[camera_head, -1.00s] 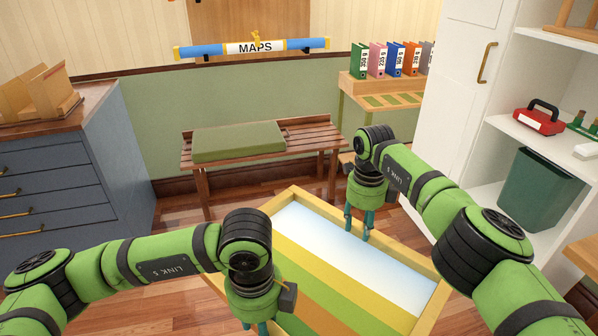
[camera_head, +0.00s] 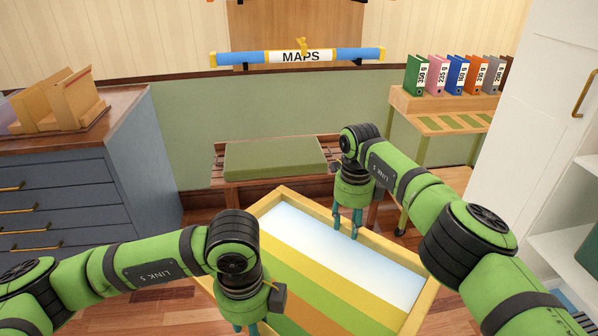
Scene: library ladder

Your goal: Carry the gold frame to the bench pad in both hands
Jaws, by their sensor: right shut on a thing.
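The gold frame (camera_head: 405,265) has a gold-coloured rim around a picture with a pale blue band above yellow, green and orange stripes. It is held tilted in front of me, its near part cut off by the picture's bottom edge. My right gripper (camera_head: 346,222) is shut on its far rim. My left gripper (camera_head: 250,327) is at the frame's left side; its fingertips are cut off at the bottom edge, so its grip is hidden. The green bench pad (camera_head: 275,159) lies on the wooden bench (camera_head: 222,178), beyond the frame.
A blue-grey drawer cabinet (camera_head: 128,170) stands at the left. A blue MAPS tube (camera_head: 245,58) hangs on the wall above the bench. Wooden floor shows between.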

